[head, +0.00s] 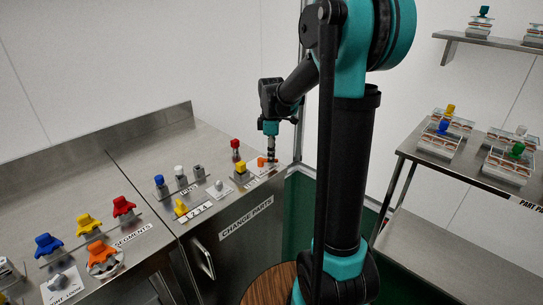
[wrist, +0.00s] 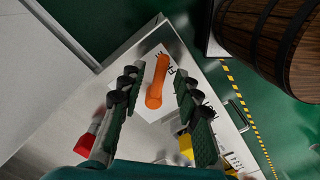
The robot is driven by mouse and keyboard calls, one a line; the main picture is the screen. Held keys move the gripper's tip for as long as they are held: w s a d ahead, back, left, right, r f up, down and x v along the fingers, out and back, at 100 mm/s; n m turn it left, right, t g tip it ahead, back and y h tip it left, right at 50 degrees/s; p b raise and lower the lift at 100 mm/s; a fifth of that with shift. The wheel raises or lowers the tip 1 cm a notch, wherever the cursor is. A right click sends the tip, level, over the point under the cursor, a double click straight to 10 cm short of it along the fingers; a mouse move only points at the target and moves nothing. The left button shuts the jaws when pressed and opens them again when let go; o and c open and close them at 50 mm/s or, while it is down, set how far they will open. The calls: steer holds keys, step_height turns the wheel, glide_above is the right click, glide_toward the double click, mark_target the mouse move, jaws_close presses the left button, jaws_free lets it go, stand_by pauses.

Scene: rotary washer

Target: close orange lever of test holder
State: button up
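The orange lever (wrist: 157,82) lies between my gripper's fingers in the wrist view. It sits on a pale plate (wrist: 146,104) at the corner of the metal counter. A small part of the orange lever (head: 261,161) shows in the head view, beside my gripper (head: 271,158), which points down at the counter's right end. In the wrist view my gripper (wrist: 155,93) is open, with its two dark ribbed fingers apart on either side of the lever. Gaps show between the lever and both fingers.
A red part (head: 236,148) and a yellow part (head: 241,167) stand left of the lever. Several coloured parts fill the counter further left. A wooden barrel (wrist: 270,45) stands beyond the counter edge. A metal table (head: 479,173) with several holders is at the right.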

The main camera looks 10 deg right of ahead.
jaws_close()
steer(key=shift+m, duration=0.3)
steer(key=m, duration=0.1)
steer(key=s+m, duration=0.1)
steer(key=m, duration=0.1)
steer(key=shift+s+a+m, duration=0.15)
steer(key=shift+a+m, duration=0.15)
steer(key=m, duration=0.1)
steer(key=s+a+m, duration=0.1)
steer(key=m, duration=0.1)
steer(key=shift+m, duration=0.3)
steer(key=m, duration=0.1)
steer(key=a+m, duration=0.1)
steer(key=m, duration=0.2)
steer(key=shift+s+a, duration=0.15)
steer(key=shift+s, duration=0.15)
steer(key=shift+a+m, duration=0.3)
steer(key=shift+m, duration=0.6)
steer(key=shift+a+m, duration=0.25)
steer(key=shift+m, duration=0.65)
steer(key=shift+a+m, duration=0.3)
steer(key=shift+m, duration=0.6)
